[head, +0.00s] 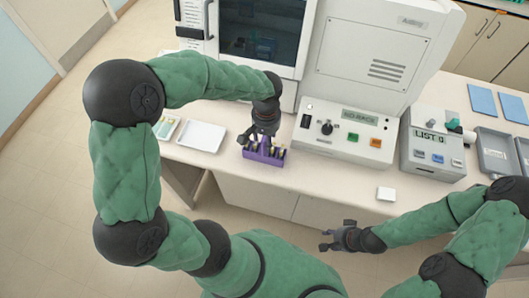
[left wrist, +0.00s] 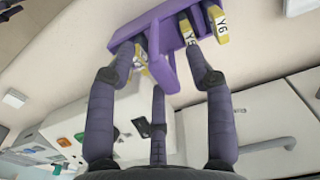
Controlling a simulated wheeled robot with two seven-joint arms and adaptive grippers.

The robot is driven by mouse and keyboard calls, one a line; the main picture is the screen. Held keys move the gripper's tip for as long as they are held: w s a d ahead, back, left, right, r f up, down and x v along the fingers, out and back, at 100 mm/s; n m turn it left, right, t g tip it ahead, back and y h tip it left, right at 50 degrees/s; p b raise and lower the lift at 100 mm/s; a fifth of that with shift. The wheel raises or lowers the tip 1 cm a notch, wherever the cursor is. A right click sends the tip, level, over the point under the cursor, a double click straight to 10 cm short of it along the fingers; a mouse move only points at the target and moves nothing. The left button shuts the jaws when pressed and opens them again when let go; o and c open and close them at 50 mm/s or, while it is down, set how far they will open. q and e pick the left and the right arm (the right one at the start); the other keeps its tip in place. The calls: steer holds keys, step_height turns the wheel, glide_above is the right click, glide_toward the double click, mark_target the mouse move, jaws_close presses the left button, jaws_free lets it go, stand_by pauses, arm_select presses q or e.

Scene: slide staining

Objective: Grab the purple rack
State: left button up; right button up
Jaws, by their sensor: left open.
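The purple rack (head: 263,157) stands near the front edge of the counter, below the cabinet with the dark window. My left gripper (head: 262,138) is directly over the rack, pointing down. In the left wrist view its open fingers (left wrist: 163,60) reach to the purple rack (left wrist: 175,28), on both sides of its middle part; whether they touch it I cannot tell. My right gripper (head: 336,237) is in front of the counter, empty, with its fingers apart.
A white tray (head: 201,136) lies left of the rack, with a smaller tray (head: 166,127) of coloured items beside it. A control box (head: 342,134) with buttons stands close on the right, then a "LIST" device (head: 432,145). A small white block (head: 386,194) lies near the front edge.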

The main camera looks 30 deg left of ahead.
arm_select(q)
jaws_close()
steer(key=shift+r, duration=0.1)
